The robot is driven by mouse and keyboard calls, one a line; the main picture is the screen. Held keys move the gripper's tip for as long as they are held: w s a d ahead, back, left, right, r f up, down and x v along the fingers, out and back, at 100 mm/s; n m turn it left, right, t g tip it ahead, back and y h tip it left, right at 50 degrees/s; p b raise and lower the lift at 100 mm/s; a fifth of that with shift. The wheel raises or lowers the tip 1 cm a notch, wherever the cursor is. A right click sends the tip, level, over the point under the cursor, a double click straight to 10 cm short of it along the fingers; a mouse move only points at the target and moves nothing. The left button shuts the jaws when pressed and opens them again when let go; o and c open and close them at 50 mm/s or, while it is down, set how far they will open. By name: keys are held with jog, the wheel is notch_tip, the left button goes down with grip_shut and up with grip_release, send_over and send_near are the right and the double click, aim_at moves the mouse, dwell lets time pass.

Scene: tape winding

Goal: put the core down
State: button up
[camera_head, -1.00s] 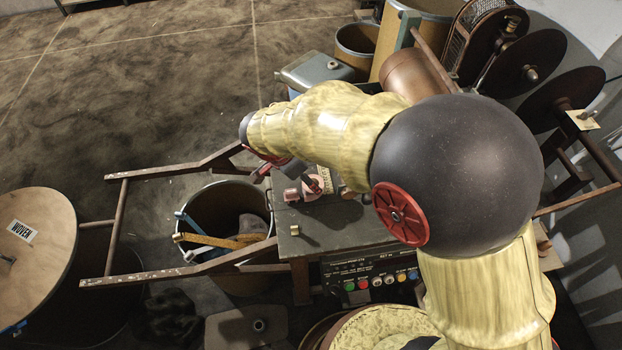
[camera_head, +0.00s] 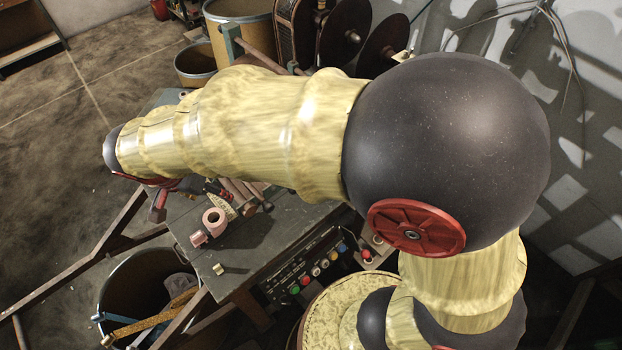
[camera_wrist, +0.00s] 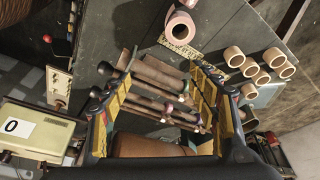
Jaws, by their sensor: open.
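In the wrist view my gripper (camera_wrist: 161,72) is open, its yellow-padded fingers wide apart on either side of brownish rods. I see no core held between the fingers. Several short tan cores (camera_wrist: 234,56) stand in a cluster to the right of the right finger, apart from it. I cannot tell which of them is the task's core. A pink roll (camera_wrist: 180,28) with an open middle lies beyond the fingertips. In the head view the pink roll (camera_head: 214,221) sits on the grey bench, and my gripper is mostly hidden below the arm.
The grey bench (camera_head: 262,232) has a small brass piece (camera_head: 218,269) near its front edge and a control panel (camera_head: 318,270) with coloured buttons below. A bin (camera_head: 125,290) with tools stands at the front left. A printed strip (camera_wrist: 205,55) lies by the cores.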

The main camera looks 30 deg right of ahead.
jog(key=s+d+r+n+t+y, duration=0.1)
jog(key=s+d+r+n, duration=0.3)
jog(key=s+d, duration=0.4)
jog(key=s+d+r+n+t+y, duration=0.1)
jog(key=s+d+r+n, duration=0.3)
jog(key=s+d+r, duration=0.3)
jog(key=d, duration=0.5)
jog(key=shift+s+d+t+y, duration=0.3)
jog(key=shift+s+d+t, duration=0.05)
jog(key=shift+d+t, duration=0.05)
